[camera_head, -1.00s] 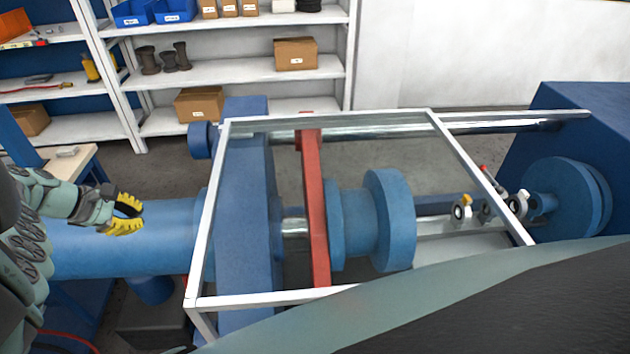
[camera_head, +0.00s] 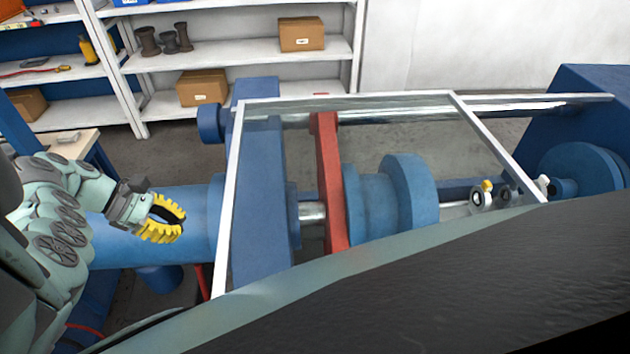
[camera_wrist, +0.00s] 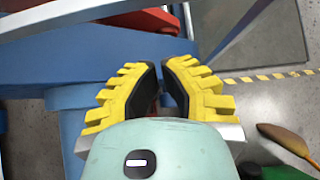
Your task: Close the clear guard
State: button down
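The clear guard is a see-through panel in a white frame (camera_head: 233,190). In the head view it spans the middle of the blue machine, with the red plate (camera_head: 328,180) seen through it. Its near edge is mostly hidden by my own body, so its exact tilt is unclear. My gripper (camera_head: 184,224), with yellow ribbed fingers, is left of the frame's left bar, apart from it, in front of the blue cylinder (camera_head: 200,215). In the wrist view my gripper (camera_wrist: 161,64) has a narrow gap between its black pads and holds nothing. White bars (camera_wrist: 90,17) cross beyond the fingertips.
Shelves (camera_head: 230,75) with boxes stand behind the machine. A blue block (camera_head: 590,110) and long steel rod (camera_head: 500,109) lie at the right. A wooden-topped bench (camera_head: 70,145) is at the left. Yellow-striped tape (camera_wrist: 265,77) marks the grey floor in the wrist view.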

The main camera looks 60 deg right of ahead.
jog(key=s+d+f+p, duration=0.2)
jog(key=s+d+p, duration=0.2)
jog(key=shift+s+f, duration=0.15)
jog(key=shift+s, duration=0.25)
